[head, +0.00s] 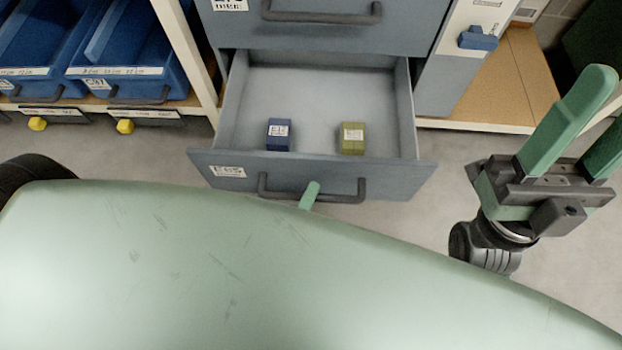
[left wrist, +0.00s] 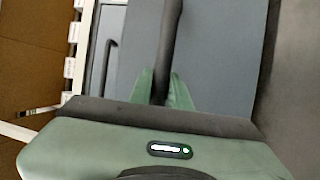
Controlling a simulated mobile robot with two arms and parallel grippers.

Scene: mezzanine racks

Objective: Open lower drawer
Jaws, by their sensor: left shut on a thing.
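The lower drawer (head: 322,170) of the grey cabinet is pulled out, and its inside shows in the head view. A blue box (head: 278,134) and an olive-green box (head: 352,138) lie apart in it. Its dark bar handle (head: 345,196) is on the front. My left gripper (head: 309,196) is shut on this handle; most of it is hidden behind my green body. In the left wrist view the fingers (left wrist: 161,92) close around the dark handle bar (left wrist: 167,45). My right gripper (head: 590,125) is open and empty, to the right of the drawer.
The closed drawer above (head: 325,35) has its own handle. Blue bins (head: 130,50) stand on the shelf at the left. A wooden shelf (head: 505,85) is at the right, with a blue item (head: 478,39) on the cabinet side. Bare floor (head: 440,180) shows right of the drawer.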

